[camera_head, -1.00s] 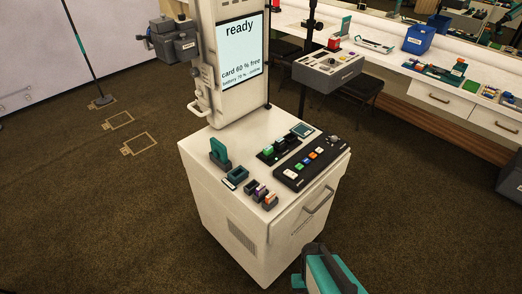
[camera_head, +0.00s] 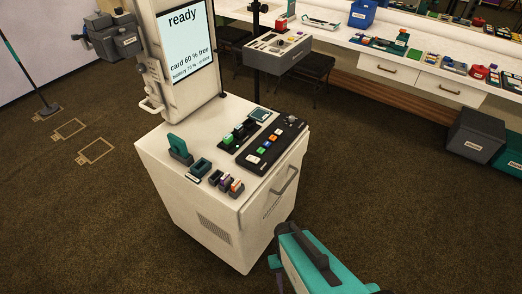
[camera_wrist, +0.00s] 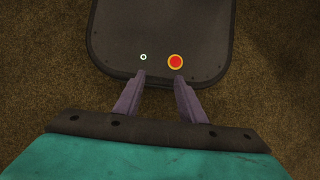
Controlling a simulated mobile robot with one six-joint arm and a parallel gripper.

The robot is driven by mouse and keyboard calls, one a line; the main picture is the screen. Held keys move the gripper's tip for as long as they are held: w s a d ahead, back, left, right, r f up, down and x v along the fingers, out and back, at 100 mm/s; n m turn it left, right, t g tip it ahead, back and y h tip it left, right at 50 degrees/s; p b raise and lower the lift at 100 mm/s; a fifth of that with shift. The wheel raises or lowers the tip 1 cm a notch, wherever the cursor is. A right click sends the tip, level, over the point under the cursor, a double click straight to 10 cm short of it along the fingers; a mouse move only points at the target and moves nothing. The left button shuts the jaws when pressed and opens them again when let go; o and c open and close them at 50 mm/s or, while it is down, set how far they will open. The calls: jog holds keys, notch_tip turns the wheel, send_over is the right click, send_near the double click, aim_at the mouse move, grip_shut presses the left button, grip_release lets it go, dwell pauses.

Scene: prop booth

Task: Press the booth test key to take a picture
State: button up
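A black key panel (camera_head: 271,144) with small white, orange, blue and green keys lies on top of a white cabinet (camera_head: 215,193). Its labels are too small to read, so I cannot tell which key is the test key. A screen (camera_head: 187,47) behind it reads "ready", with "card 60 % free" below. My gripper (camera_wrist: 159,76) shows in the wrist view with two purple-grey fingers apart and nothing between them. In the head view my teal arm is at the bottom, in front of the cabinet and apart from it; the fingertips do not show there.
Colored blocks and holders stand on the cabinet's left and front part. A grey control box (camera_head: 277,51) on a stand is behind. A long white counter (camera_head: 400,58) runs along the back. Brown carpet (camera_head: 400,200) is clear at right front.

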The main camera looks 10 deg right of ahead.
grip_shut()
dwell(1.5)
